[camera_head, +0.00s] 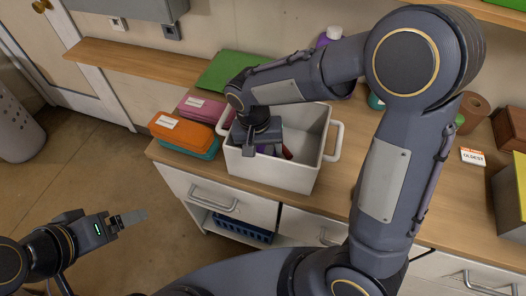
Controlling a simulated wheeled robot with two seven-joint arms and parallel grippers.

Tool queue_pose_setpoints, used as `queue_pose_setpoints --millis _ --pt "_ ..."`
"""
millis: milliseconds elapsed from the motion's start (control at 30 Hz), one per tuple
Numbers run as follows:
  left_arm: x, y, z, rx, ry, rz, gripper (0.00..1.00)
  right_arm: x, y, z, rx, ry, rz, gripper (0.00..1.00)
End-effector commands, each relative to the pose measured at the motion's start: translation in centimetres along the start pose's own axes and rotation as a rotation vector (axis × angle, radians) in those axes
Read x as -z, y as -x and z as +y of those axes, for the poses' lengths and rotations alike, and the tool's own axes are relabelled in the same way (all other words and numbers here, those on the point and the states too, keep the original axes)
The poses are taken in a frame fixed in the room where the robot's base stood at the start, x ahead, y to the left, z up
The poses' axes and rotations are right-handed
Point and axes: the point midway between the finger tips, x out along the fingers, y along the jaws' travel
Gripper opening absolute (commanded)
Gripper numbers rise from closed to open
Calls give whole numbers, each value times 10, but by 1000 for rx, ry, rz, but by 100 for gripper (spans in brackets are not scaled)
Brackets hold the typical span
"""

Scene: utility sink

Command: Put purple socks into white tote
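The white tote (305,175) stands on the wooden counter in the middle, with a handle at each end. My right arm comes over it from the right, and the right gripper (262,147) points down into the tote. A small purple patch, possibly the purple socks (266,149), shows at the gripper, and a dark red patch (287,153) shows beside it. The gripper hides most of the inside, so I cannot tell whether its fingers hold anything. My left gripper (133,217) is over the floor at lower left, away from the tote; its fingers are seen edge-on.
A green item (227,70) lies behind. A brown roll (473,108) and boxes stand at right. Drawers and a blue basket (243,228) are below.

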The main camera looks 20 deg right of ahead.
Motion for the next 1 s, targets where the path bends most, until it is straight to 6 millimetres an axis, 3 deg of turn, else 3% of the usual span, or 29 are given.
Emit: queue_pose_setpoints --millis 100,500,533,567,833,1000 --pt "0 0 0 0 0 0 84 0 -14 -1 -1 -2 -2 39" --pt "-2 -4 -2 0 0 0 84 0 -20 -2 1 -1 0 39" --pt "-1 -2 -1 0 0 0 84 0 -18 -2 1 -1 0 65" --pt "-1 -2 -1 0 0 0 84 0 -18 -2 1 -1 0 69" --pt "-1 -1 -1 0 0 0 84 0 -17 -2 1 -1 0 71" --pt "0 0 0 0 0 0 84 1 -4 -3 3 0 3 71"
